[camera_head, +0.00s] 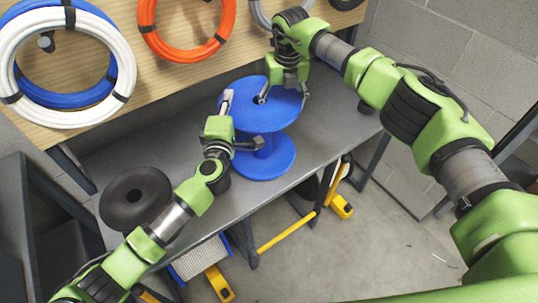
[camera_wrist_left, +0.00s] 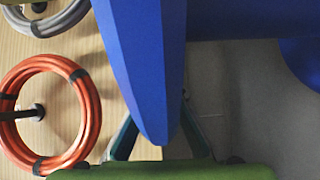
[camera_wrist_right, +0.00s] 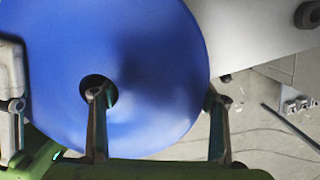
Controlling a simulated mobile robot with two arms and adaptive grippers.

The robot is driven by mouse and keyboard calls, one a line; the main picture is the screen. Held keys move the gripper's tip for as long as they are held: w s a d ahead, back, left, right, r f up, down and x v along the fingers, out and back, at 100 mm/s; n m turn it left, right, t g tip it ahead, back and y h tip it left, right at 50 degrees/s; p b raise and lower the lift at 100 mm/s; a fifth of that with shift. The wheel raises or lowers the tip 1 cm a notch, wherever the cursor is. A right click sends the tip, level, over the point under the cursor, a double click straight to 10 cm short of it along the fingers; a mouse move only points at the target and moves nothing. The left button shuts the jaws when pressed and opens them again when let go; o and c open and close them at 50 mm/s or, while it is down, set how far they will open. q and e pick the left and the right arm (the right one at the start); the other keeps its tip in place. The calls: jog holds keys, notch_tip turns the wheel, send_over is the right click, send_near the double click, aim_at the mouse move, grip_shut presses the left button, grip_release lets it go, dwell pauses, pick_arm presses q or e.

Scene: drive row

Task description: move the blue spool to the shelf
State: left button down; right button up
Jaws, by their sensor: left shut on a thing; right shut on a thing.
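The blue spool (camera_head: 262,157) is upright, its wide upper flange above a lower one, at the front of the grey shelf (camera_head: 310,135). Its lower flange overlaps the shelf's front edge in the head view; whether it touches the shelf I cannot tell. My left gripper (camera_head: 243,119) is shut on the spool's near left side, with the blue flange (camera_wrist_left: 145,60) between its fingers in the left wrist view. My right gripper (camera_head: 283,97) is shut on the upper flange (camera_wrist_right: 150,50) from above, one finger at the centre hole, the other outside the rim.
A black spool (camera_head: 135,197) lies on the shelf at left. Coiled white cable (camera_head: 30,110), blue cable (camera_head: 125,65) and orange cable (camera_head: 190,55) hang on the wooden board behind. Yellow-handled tools (camera_head: 342,206) stand below the shelf. The shelf right of the blue spool is mostly clear.

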pick_arm(q)
jog(key=shift+w+a+f+b, duration=0.1)
jog(key=shift+a+f+b, duration=0.15)
jog(key=shift+f+b, duration=0.25)
pick_arm(e)
jog(key=shift+s+f, duration=0.1)
jog(key=shift+f, duration=0.5)
pick_arm(q)
jog(key=c, duration=2.1)
grip_release()
jog(key=shift+c, duration=0.2)
pick_arm(e)
jog(key=o, duration=1.6)
pick_arm(q)
jog(key=shift+d, duration=0.15)
pick_arm(e)
jog(key=shift+r, duration=0.1)
